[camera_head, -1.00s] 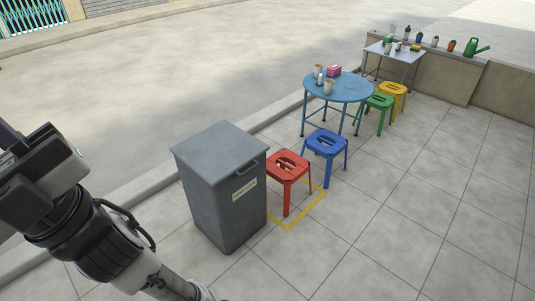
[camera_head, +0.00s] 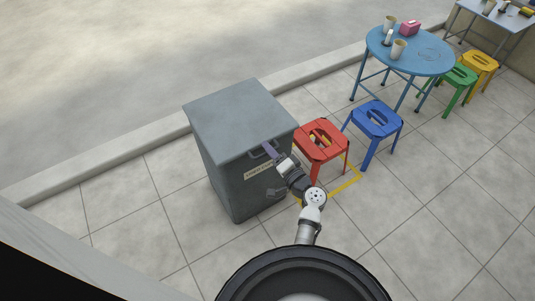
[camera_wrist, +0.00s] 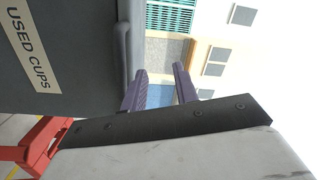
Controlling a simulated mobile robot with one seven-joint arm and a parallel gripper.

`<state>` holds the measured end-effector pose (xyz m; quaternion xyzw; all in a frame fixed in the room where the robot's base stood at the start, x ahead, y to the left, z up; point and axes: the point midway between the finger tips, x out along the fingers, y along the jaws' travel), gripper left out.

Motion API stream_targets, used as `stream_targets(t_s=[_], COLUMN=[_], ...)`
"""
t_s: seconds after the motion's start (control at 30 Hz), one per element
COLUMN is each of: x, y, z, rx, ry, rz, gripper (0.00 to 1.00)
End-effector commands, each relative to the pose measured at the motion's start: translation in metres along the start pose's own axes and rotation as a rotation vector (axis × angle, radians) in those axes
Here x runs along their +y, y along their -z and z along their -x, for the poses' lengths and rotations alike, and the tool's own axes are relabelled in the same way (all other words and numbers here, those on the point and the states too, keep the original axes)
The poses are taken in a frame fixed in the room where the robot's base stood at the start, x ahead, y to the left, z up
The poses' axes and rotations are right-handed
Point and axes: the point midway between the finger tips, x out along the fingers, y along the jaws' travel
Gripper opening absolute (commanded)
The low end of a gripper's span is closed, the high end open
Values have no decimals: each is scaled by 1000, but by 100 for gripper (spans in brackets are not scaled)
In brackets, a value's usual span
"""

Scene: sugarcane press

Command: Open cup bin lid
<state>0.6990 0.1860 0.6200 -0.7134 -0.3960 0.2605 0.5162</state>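The grey cup bin (camera_head: 222,178) stands on the tiles with its flat grey lid (camera_head: 235,112) closed. A handle (camera_head: 257,153) sits at the lid's front edge, above a label. In the wrist view the label (camera_wrist: 32,45) reads "USED CUPS", and the handle (camera_wrist: 123,45) is a curved grey bar. My gripper (camera_head: 268,149) is at the front of the bin, close beside the handle. In the wrist view my gripper (camera_wrist: 160,75) has its two purple-grey fingers apart with nothing seen between them. The handle appears just left of the left finger; I cannot tell whether they touch.
A red stool (camera_head: 321,142) stands close to the bin's right, with a blue stool (camera_head: 375,120) beyond. A round blue table (camera_head: 425,52) with cups is farther back. A raised kerb (camera_head: 140,160) runs behind the bin. The tiles in front right are clear.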

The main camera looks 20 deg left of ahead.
Motion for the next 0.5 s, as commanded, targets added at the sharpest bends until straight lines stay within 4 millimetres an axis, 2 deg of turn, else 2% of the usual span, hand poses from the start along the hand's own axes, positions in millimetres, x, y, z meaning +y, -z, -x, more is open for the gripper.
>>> stream_targets(t_s=[0.03,0.1,0.23,0.3,0.37,0.5], x=[25,44,61,64,65,62], y=[-7,-15,-24,-26,-26,-24], z=[28,58,97,107,108,93], rx=[15,38,82,97,103,102], ry=[11,46,101,120,129,133], rz=[-93,-191,-296,-323,-334,-335], gripper=[30,30,30,30,30,30])
